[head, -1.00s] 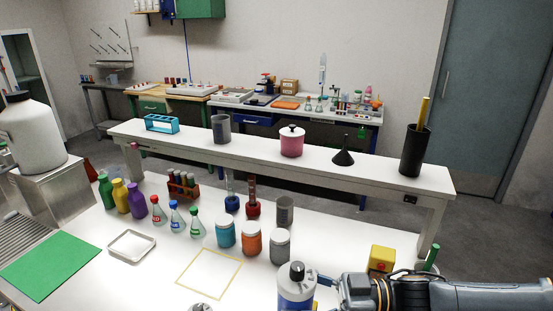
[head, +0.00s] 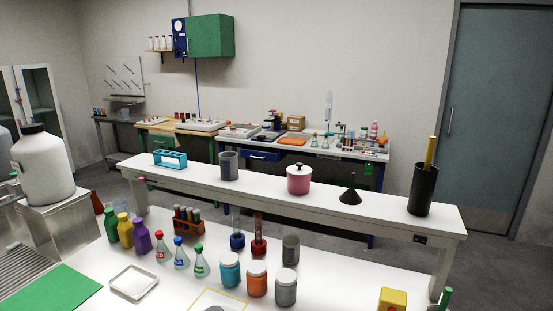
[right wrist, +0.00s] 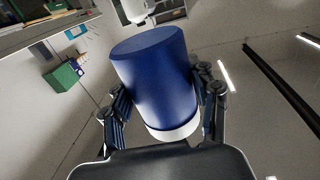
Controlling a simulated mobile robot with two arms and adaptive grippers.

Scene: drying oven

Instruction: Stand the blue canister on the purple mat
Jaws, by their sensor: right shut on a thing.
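The blue canister (right wrist: 152,62) fills the middle of the right wrist view. It has a blue body and a white band at the end nearer my palm. My right gripper (right wrist: 163,97) is shut on it, with a finger on each side. Neither the right gripper nor the canister shows in the head view now. My left gripper is in no view. No purple mat is visible; a green mat (head: 48,292) lies at the bottom left of the head view.
The near white table holds a metal tray (head: 134,283), a yellow square outline (head: 232,298), colored bottles (head: 126,229), flasks, several jars (head: 257,279) and a yellow block (head: 392,299). A large white jug (head: 43,170) stands at left. A raised shelf (head: 262,186) runs behind.

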